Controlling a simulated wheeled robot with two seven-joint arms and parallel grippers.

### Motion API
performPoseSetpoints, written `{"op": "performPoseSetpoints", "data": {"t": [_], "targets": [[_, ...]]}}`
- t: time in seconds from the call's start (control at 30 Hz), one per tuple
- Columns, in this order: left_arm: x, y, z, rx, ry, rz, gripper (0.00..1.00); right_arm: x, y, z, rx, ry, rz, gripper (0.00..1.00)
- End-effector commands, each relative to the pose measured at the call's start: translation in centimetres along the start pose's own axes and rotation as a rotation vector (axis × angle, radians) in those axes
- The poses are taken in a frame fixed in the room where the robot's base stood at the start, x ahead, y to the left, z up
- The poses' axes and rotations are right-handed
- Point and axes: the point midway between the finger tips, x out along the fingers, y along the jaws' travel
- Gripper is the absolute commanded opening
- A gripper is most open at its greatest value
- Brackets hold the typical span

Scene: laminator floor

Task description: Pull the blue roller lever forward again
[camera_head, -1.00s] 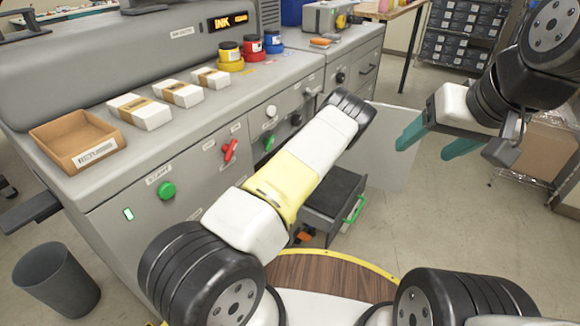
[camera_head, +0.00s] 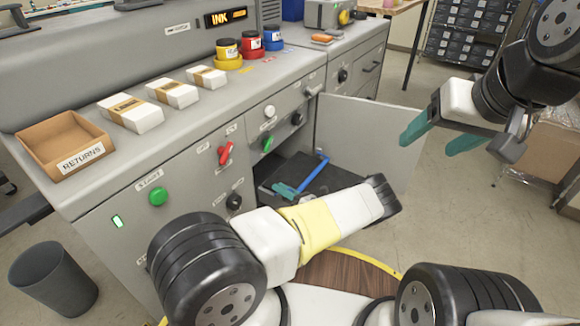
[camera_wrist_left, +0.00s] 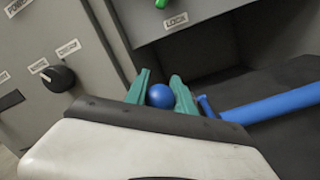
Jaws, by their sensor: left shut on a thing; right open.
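The blue roller lever (camera_head: 313,174) shows in the head view as a blue bar in the machine's open lower compartment. In the left wrist view, its bar (camera_wrist_left: 272,105) runs off to the right, and a round blue knob (camera_wrist_left: 160,96) sits between the teal fingers. My left gripper (camera_head: 285,190) is shut on this knob; the same gripper (camera_wrist_left: 160,92) fills the middle of the wrist view. My left forearm hides the compartment's lower front. My right gripper (camera_head: 428,146) is open and empty, out to the right of the machine.
The compartment's grey door (camera_head: 372,138) stands open to the right of the opening. The machine front carries a red switch (camera_head: 226,153) and a green start button (camera_head: 158,196). A dark bin (camera_head: 52,280) stands at lower left.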

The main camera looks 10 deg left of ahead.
Motion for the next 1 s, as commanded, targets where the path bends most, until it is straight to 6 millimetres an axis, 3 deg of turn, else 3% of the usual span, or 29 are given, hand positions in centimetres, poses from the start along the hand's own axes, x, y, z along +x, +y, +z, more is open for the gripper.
{"op": "performPoseSetpoints", "data": {"t": [0.63, 0.67, 0.77, 1.0], "targets": [[-0.53, 0.39, -0.66, 0.001, -0.039, 0.029, 0.0, -0.01, 0.0, 0.0, 0.0, 0.0, 0.0, 0.67], [-0.53, 0.38, -0.66, 0.001, -0.039, 0.029, 0.32, -0.01, 0.0, 0.0, 0.0, 0.0, 0.0, 0.67], [-0.53, 0.4, -0.64, 0.001, -0.04, 0.03, 0.52, -0.01, 0.0, 0.0, 0.0, 0.0, 0.0, 0.67], [-0.53, 0.4, -0.56, 0.001, -0.041, 0.03, 0.52, -0.01, 0.0, 0.0, 0.0, 0.0, 0.0, 0.67]]}}
